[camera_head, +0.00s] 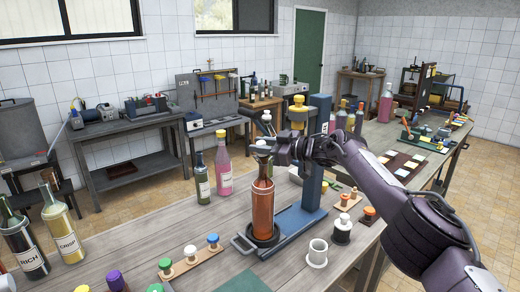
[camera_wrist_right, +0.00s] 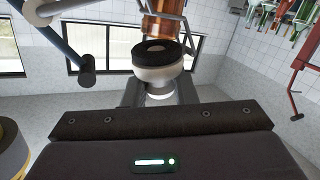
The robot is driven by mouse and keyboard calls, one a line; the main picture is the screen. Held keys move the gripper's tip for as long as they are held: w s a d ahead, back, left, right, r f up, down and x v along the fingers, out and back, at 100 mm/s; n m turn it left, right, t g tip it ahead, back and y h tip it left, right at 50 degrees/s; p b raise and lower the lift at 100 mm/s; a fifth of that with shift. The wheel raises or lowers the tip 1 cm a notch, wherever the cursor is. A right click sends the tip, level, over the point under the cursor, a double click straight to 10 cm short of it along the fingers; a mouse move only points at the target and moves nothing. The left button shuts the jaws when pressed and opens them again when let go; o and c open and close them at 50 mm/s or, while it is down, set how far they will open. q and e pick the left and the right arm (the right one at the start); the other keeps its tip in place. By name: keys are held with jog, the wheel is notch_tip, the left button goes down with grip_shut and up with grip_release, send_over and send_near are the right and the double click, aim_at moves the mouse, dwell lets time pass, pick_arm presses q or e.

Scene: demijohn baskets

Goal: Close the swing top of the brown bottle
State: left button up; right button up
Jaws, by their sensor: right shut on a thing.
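The brown bottle (camera_head: 262,210) stands upright on the low base of a blue stand (camera_head: 300,222) on the wooden bench. My right gripper (camera_head: 272,151) is at the bottle's top, beside the neck, and covers part of it. In the right wrist view the brown bottle (camera_wrist_right: 160,26) enters from the top edge, with metal wire beside it. The white stopper with a black seal (camera_wrist_right: 157,68) sits between the bottle and the gripper body. My right gripper (camera_wrist_right: 157,96) is shut on this swing top. The exact contact is partly hidden. My left gripper is not in view.
A pink bottle (camera_head: 223,174) and a dark bottle (camera_head: 201,182) stand left of the stand. Labelled bottles (camera_head: 62,232) stand at far left.

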jog(key=shift+w+d+f+m+t+y+b, duration=0.15)
jog(key=shift+d+f+m+y+b, duration=0.1)
jog(key=shift+m+b, duration=0.45)
jog(key=shift+w+d+f+m+t+y+b, duration=0.15)
jog(key=shift+f+m+y+b, duration=0.1)
jog(key=shift+m+b, duration=0.4)
jog(key=o, duration=1)
jog(key=shift+r, duration=0.1)
jog(key=shift+s+d, duration=0.3)
jog(key=shift+d, duration=0.3)
jog(key=b+v, duration=0.2)
jog(key=v, duration=0.4)
jog(key=shift+s+b, duration=0.2)
jog(key=shift+b, duration=0.2)
